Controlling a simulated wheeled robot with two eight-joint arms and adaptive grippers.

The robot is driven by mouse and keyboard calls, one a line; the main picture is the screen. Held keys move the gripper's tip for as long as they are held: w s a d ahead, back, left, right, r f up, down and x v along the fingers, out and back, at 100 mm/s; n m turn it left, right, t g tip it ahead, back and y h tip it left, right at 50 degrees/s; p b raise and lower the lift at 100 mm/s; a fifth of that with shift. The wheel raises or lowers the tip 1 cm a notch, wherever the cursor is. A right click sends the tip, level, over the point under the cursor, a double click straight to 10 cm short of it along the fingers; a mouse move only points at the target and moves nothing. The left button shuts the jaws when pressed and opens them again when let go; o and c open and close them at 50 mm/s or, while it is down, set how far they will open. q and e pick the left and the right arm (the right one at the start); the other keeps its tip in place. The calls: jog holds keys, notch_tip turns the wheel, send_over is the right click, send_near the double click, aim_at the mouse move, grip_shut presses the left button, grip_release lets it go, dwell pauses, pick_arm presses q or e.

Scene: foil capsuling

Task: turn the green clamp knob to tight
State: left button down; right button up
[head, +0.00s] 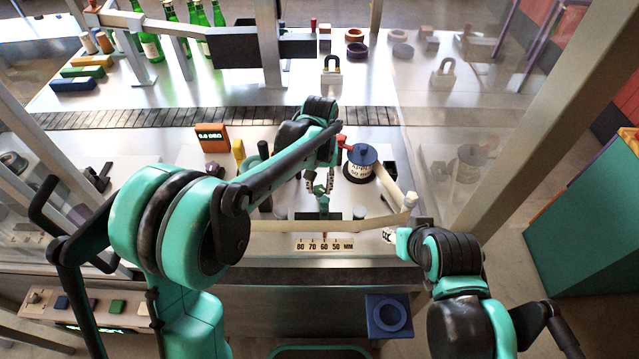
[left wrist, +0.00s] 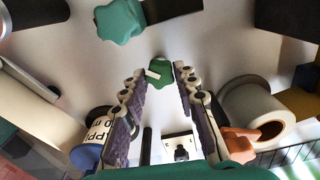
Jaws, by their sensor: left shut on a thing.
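The green clamp knob (left wrist: 160,72) shows in the left wrist view, with a pale pointer mark on its face. It sits between the tips of my left gripper (left wrist: 158,80), whose fingers are shut on it from both sides. In the head view my left gripper (head: 320,187) points down at the middle of the bench, and the knob (head: 319,190) is small and partly hidden there. A larger teal star knob (left wrist: 120,20) stands apart from the fingers in the left wrist view.
A blue-topped spool (head: 361,156) stands right of the left gripper. A millimetre scale (head: 324,245) lies in front. An orange display box (head: 212,138) is at left. A blue tray with a ring (head: 388,316) sits at the front edge. A clear panel and post bound the right.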

aim_at(320, 189)
pick_arm(q)
jog(key=m, duration=0.5)
jog(key=shift+m, duration=2.5)
jog(key=c, duration=1.2)
grip_release()
jog(key=shift+o, duration=0.2)
jog(key=shift+r, duration=0.15)
notch_tip(320, 189, up, 12)
jog(key=shift+f, duration=0.2)
